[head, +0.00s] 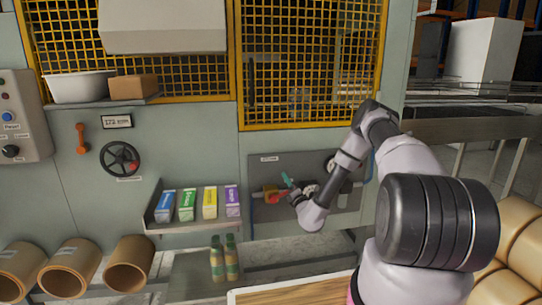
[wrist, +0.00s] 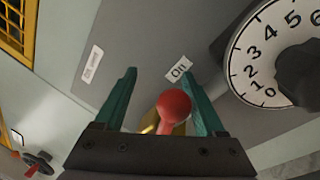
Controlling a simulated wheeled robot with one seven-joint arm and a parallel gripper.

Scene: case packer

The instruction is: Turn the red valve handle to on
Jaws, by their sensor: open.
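The red valve handle shows in the wrist view as a red ball knob (wrist: 173,104) on a short stem, with a brass body behind it. In the head view the red handle (head: 275,198) sits by the brass valve (head: 268,190) on a grey panel. My gripper (wrist: 160,74) has its teal fingers apart. The red knob appears between them, closer to the right finger; I cannot tell whether they touch. An "ON" label (wrist: 179,69) is on the panel just beyond the knob. In the head view my gripper (head: 288,181) is right at the valve.
A numbered dial with a dark knob (wrist: 300,75) is close on the right in the wrist view. A shelf of colored cartons (head: 196,217) is left of the valve panel. A black handwheel (head: 120,159) is farther left. A wooden tabletop (head: 290,294) lies in front.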

